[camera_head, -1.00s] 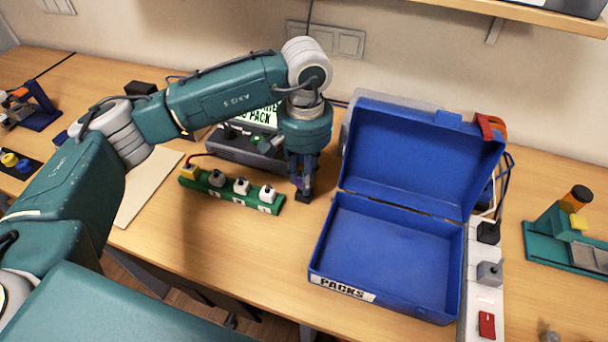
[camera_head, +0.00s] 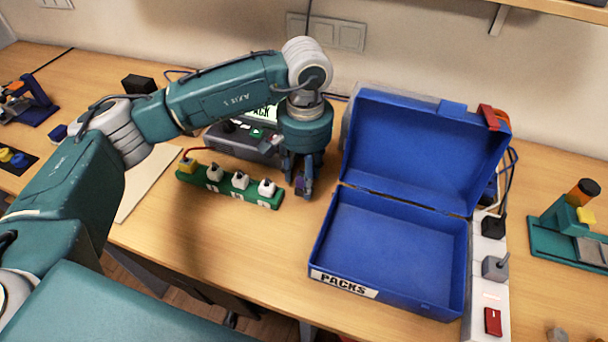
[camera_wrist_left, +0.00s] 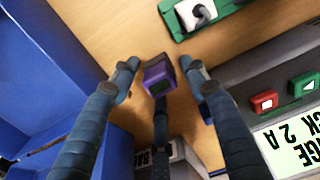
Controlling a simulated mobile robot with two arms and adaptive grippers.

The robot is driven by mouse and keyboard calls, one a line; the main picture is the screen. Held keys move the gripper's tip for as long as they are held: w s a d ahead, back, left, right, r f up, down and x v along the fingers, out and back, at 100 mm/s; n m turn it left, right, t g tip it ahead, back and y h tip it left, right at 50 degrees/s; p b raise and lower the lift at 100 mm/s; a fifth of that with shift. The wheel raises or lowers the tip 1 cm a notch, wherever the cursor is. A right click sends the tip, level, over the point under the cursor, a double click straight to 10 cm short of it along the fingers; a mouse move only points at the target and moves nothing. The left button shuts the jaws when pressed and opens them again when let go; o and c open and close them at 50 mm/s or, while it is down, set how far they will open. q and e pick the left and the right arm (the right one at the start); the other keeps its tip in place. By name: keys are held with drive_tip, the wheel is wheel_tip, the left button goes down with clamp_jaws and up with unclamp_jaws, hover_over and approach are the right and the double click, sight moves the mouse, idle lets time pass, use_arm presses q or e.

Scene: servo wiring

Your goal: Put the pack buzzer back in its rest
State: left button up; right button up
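My left gripper (camera_head: 299,188) points down at the table between the green strip and the blue case. Its fingers are spread, with gaps on both sides of a small purple block in the left wrist view (camera_wrist_left: 157,76). The block appears to be the pack buzzer. It seems to rest on the wood, though its underside is hidden. In the head view only a bit of purple shows between the fingers. I cannot make out a separate rest for it. My right gripper is not in view.
The green strip (camera_head: 228,192) with several plugs lies left of the gripper. A grey device (camera_head: 238,143) with a screen stands behind. The open, empty blue case (camera_head: 388,250), labelled PACKS, is on the right, beside a white power strip (camera_head: 488,270). Table front is clear.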

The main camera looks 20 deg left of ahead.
use_arm(q)
wheel_tip(320, 180, up, 12)
idle(0.7)
idle(0.4)
